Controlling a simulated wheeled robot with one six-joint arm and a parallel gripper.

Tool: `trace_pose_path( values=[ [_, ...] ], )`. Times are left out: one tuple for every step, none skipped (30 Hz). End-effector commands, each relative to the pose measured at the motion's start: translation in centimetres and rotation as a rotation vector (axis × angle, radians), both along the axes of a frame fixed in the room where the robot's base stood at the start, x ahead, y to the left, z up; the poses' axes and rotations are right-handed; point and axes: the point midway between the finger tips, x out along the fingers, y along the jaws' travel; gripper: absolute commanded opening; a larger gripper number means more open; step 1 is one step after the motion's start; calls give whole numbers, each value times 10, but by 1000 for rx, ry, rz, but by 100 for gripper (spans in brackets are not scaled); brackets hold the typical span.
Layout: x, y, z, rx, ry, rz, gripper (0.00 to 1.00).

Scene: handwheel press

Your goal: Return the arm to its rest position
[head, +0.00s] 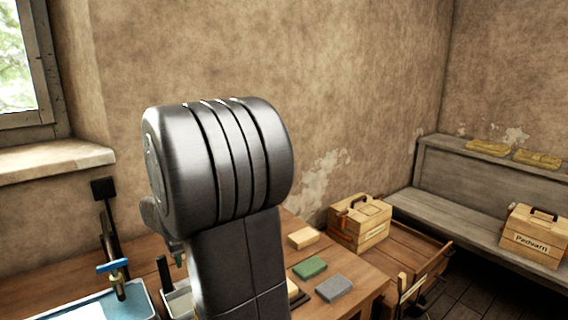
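My own arm fills the middle of the head view, with a thick dark link rising in front of the workbench and a rounded, ribbed joint at its top. My gripper is not in view, so whether it is open or shut does not show. The arm hides the middle of the wooden workbench (352,274) and whatever stands behind it. The handwheel press cannot be made out clearly.
On the bench lie a green block (310,267), a grey block (333,288) and a tan block (303,238). A blue tray (140,300) is at the left. A wooden box (360,222) stands behind right; another box (535,236) sits on the grey bench (455,222).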

Motion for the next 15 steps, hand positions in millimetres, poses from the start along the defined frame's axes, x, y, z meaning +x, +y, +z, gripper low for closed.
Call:
trace_pose_path(
  values=[
    [0,0,13,3,-4,0,47],
    [0,0,16,4,-5,0,47],
    [0,0,18,3,-4,0,47],
    [0,0,19,3,-4,0,47],
    [0,0,20,3,-4,0,47],
    [0,0,21,2,-3,0,47],
    [0,0,22,2,-3,0,47],
    [0,0,22,2,-3,0,47],
    [0,0,22,2,-3,0,47],
    [0,0,22,2,-2,0,47],
    [0,0,22,2,-2,0,47],
    [0,0,22,2,-2,0,47],
    [0,0,22,2,-2,0,47],
    [0,0,22,2,-2,0,47],
    [0,0,22,2,-2,0,47]
  ],
)
